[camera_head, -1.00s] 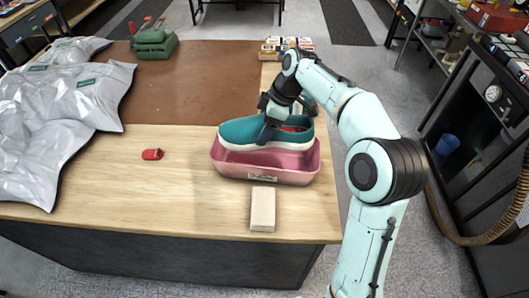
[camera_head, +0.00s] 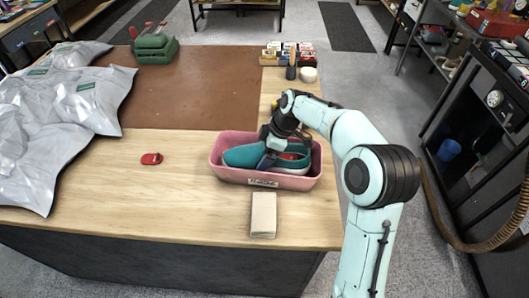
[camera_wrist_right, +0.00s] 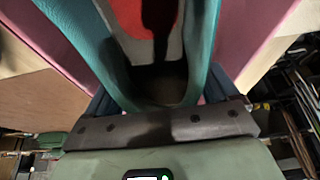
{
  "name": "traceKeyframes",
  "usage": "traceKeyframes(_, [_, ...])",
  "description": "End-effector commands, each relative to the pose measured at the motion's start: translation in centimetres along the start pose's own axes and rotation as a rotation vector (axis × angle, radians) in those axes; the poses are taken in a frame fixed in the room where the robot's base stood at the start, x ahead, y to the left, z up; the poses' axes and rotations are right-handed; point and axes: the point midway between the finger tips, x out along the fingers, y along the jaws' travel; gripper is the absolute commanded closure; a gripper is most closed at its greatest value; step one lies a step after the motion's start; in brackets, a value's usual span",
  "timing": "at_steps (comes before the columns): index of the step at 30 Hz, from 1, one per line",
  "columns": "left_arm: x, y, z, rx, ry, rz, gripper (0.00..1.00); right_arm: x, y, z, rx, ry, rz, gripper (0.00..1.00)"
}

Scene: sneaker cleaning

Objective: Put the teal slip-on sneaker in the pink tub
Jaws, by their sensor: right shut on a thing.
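The teal slip-on sneaker (camera_head: 243,156) lies inside the pink tub (camera_head: 266,181), below its rim, with its toe to the left. My right gripper (camera_head: 272,158) reaches down into the tub and is shut on the sneaker near its opening. In the right wrist view the sneaker's teal collar (camera_wrist_right: 205,45) and red insole fill the middle, with pink tub walls (camera_wrist_right: 255,25) on both sides. Whether the sole rests on the tub floor is hidden. My left gripper is not in view.
A beige box (camera_head: 263,214) stands just in front of the tub. A small red object (camera_head: 151,159) lies to the left on the wooden table. Grey plastic bags (camera_head: 62,125) cover the table's left end. Small boxes (camera_head: 288,53), a dark bottle and a white round container stand behind the tub.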

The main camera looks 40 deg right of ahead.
Motion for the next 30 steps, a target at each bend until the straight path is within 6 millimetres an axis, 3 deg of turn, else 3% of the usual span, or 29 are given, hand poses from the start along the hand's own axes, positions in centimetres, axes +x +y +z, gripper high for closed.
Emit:
traceKeyframes(14, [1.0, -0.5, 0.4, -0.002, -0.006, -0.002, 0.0, 1.0, 0.0, 0.4, -0.001, 0.001, 0.001, 0.55])
traceKeyframes(15, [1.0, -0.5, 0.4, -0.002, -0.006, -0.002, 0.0, 1.1, 0.0, 0.4, 0.0, 0.0, 0.0, 0.03])
traceKeyframes(24, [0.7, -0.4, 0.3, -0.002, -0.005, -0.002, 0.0, 0.8, 0.0, 0.3, 0.0, 0.0, 0.0, 0.0])
traceKeyframes(30, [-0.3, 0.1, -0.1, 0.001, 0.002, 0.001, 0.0, -1.9, 0.1, -0.1, 0.0, 0.002, 0.005, 0.0])
